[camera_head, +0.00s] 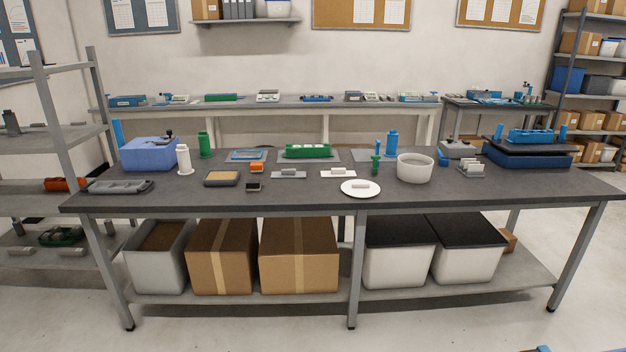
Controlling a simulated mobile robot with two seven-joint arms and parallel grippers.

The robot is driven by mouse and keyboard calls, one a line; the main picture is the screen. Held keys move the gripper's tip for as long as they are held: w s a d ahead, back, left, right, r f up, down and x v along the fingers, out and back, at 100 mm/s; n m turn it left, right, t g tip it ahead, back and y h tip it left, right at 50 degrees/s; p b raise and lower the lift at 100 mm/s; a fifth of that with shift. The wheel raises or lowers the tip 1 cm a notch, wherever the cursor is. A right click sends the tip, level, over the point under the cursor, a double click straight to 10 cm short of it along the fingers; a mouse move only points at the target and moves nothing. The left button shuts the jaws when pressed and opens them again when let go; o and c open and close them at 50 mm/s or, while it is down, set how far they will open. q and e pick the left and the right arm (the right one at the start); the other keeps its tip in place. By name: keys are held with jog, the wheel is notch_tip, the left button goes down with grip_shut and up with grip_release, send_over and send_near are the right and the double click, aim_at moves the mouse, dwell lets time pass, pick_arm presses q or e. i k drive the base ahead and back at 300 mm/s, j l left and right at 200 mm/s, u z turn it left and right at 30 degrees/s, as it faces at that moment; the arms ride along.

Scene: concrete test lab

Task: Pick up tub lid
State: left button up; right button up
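The tub lid (348,188) is a flat white disc with a light grey bar-shaped handle on top. It lies on the dark table top (310,203) near the front edge, right of the middle. An open, round, whitish tub (415,170) stands behind it and to the right, apart from it. Neither of my grippers can be made out in the head view. A small blue and grey piece shows at the bottom right edge, too cut off to identify.
Close to the lid are a green post-like part (376,162) and a white plate with a grey block (338,173). A black box (254,186) and a tan-topped tray (221,178) are further left. Bins and cartons (298,255) fill the lower shelf. Floor in front is clear.

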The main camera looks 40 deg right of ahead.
aim_at(361, 189)
jog(key=i+z, duration=0.5)
jog(key=i+j+z, duration=0.1)
jog(key=i+z, duration=0.4)
jog(key=i+l+z, duration=0.1)
jog(key=i+z, duration=0.6)
jog(key=i+j+z, duration=0.1)
jog(key=i+z, duration=0.25)
jog(key=i+l+u, duration=0.1)
jog(key=i+u, duration=0.2)
jog(key=i+l+u, duration=0.15)
jog(key=i+u, duration=0.3)
jog(key=u, duration=7.55)
